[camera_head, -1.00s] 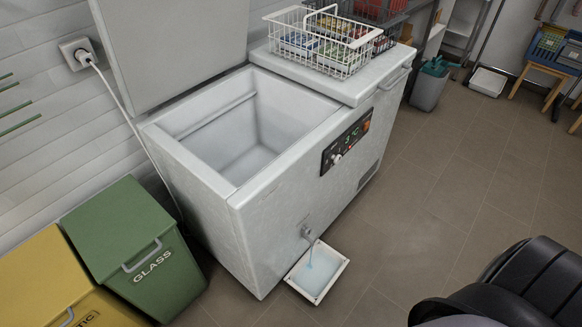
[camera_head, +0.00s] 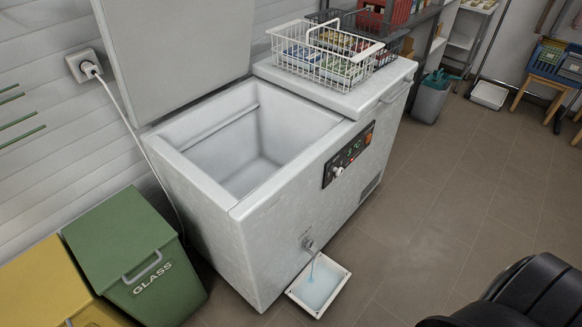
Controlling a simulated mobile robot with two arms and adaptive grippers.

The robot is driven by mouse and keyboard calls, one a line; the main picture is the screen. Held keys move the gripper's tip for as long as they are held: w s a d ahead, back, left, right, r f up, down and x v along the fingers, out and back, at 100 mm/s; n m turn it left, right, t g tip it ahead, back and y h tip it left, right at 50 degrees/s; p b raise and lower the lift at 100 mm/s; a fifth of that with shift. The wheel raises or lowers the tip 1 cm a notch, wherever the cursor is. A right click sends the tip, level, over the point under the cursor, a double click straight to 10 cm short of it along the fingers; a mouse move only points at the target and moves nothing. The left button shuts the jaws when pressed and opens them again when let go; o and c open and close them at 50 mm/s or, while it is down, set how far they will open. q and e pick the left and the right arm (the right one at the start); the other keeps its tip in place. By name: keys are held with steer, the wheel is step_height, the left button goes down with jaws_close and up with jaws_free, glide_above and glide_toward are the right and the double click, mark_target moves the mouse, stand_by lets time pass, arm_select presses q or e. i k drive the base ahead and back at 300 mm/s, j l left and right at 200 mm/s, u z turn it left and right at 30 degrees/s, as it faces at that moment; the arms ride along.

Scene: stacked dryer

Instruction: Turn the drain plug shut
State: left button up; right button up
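The drain plug (camera_head: 307,244) sits low on the front of a white chest freezer (camera_head: 285,240). A thin stream of bluish water runs from it. The water falls into a shallow white tray (camera_head: 291,291) on the floor just below, which holds pale blue water. The plug is small in the view, so its handle's exact angle is hard to tell. Neither of my grippers shows. A black arm part of mine is at the lower right, well apart from the plug.
The freezer's left lid is raised and its inside looks empty. A white wire basket (camera_head: 284,60) with packages sits on its closed right lid. A green glass bin (camera_head: 120,230) and a yellow bin (camera_head: 40,278) stand at the left. The floor (camera_head: 425,230) to the right is clear.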

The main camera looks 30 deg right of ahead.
mark_target(309, 242)
steer(key=z, duration=1.05)
